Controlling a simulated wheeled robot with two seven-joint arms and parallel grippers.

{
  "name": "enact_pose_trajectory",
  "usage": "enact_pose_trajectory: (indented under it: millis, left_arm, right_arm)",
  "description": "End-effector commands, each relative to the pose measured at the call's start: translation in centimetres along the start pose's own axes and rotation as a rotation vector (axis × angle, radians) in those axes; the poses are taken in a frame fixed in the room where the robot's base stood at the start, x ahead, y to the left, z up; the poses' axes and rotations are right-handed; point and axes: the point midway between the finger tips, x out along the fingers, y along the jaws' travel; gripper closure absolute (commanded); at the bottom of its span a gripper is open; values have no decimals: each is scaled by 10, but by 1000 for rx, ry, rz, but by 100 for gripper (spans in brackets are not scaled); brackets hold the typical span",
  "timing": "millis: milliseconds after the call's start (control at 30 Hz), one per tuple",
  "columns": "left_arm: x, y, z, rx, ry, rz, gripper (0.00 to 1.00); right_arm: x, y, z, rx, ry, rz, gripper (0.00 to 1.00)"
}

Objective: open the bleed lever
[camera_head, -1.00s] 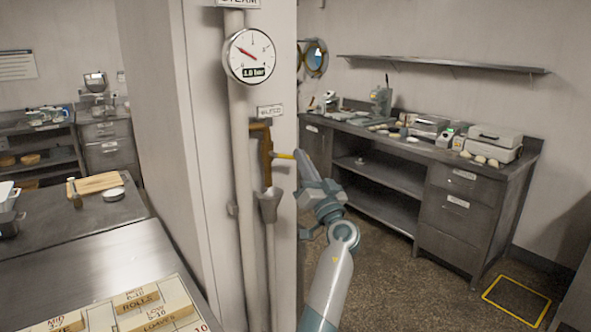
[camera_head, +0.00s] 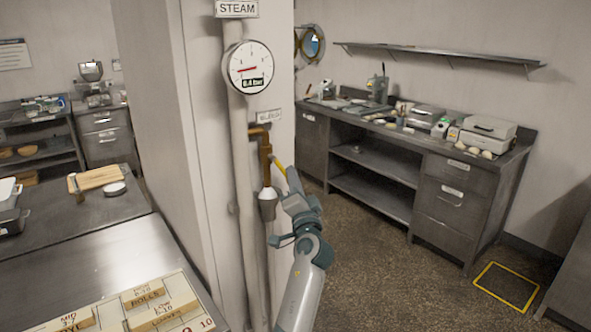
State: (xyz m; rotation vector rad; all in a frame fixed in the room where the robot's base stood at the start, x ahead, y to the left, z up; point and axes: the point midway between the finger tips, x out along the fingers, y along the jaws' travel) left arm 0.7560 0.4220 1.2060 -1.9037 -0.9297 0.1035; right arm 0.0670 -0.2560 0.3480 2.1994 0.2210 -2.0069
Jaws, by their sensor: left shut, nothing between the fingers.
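The bleed lever (camera_head: 278,166) has a yellow handle that slopes down to the right from the brown bleed pipe (camera_head: 265,148). The round gauge (camera_head: 249,67) above reads 0.4 bar under the STEAM sign (camera_head: 236,9). My right gripper is not in view.
A pale vertical pipe (camera_head: 243,160) runs along the wall corner left of the lever. A metal counter (camera_head: 110,250) with labelled blocks stands at the lower left. A workbench (camera_head: 470,165) stands along the right wall. Floor between is clear.

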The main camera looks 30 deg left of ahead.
Motion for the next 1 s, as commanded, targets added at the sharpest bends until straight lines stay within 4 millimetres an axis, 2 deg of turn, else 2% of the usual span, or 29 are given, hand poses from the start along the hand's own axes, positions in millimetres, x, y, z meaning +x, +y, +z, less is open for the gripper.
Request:
enact_pose_trajectory:
  millis: [267,500,1000]
  left_arm:
    - [-5,-2,9,1,-2,1,100]
    - [-9,-5,16,117,0,69,100]
    - [-13,-7,23,112,-2,65,100]
  right_arm:
    - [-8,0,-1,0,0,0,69]
    - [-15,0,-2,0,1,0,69]
    - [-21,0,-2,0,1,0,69]
